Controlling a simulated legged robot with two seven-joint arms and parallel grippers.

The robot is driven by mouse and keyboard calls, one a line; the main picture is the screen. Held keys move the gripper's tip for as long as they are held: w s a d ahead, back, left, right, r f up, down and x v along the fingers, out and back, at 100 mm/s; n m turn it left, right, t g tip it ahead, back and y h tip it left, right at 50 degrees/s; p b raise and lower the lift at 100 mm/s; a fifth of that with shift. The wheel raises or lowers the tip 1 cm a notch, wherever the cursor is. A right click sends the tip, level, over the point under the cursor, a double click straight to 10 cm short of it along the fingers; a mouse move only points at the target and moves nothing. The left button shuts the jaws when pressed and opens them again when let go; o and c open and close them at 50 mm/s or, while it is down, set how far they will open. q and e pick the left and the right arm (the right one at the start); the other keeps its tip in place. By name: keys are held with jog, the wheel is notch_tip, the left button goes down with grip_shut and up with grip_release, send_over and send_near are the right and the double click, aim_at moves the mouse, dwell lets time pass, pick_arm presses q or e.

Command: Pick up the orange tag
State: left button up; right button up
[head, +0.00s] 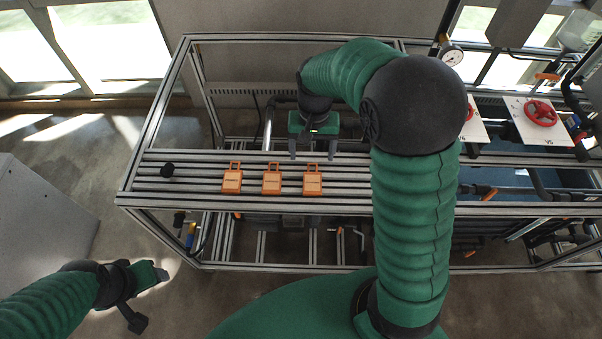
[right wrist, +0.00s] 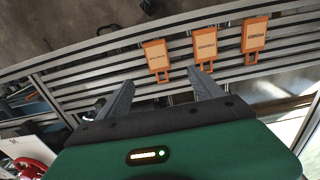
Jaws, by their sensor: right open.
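Three orange tags with square loops lie in a row on the slatted rack top: left tag (head: 232,181), middle tag (head: 271,183) and right tag (head: 312,183). They bear small dark print, too small to read. The right wrist view shows them turned round, with the right tag (right wrist: 156,56) nearest my fingers, then the middle tag (right wrist: 206,46) and the left tag (right wrist: 254,35). My right gripper (head: 312,153) is open and empty, just behind the right tag, apart from it. My left gripper (head: 146,296) is low at the left, away from the rack; its jaws are unclear.
At the right are a red handwheel (head: 540,112) on a white panel, a gauge (head: 451,55) and pipes. A grey box (head: 35,220) stands at far left. Slats around the tags are clear.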

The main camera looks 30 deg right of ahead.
send_over(312, 181)
notch_tip(312, 181, down, 5)
jog(key=f, duration=0.2)
jog(key=w+f, duration=0.1)
jog(key=f, duration=0.1)
jog(key=shift+d+p, duration=0.1)
jog(key=shift+p, duration=0.2)
jog(key=f, duration=0.1)
jog(key=s+f+p, duration=0.1)
jog(key=f, duration=0.1)
jog(key=shift+s+f, duration=0.2)
jog(key=shift+f, duration=0.5)
jog(key=shift+w, duration=0.15)
jog(key=shift+f, duration=0.1)
jog(key=shift+c, duration=1)
jog(key=c, duration=1)
pick_arm(q)
jog(key=shift+d+r, duration=0.15)
jog(key=shift+r, duration=0.7)
pick_arm(e)
jog(key=shift+c, duration=1.1)
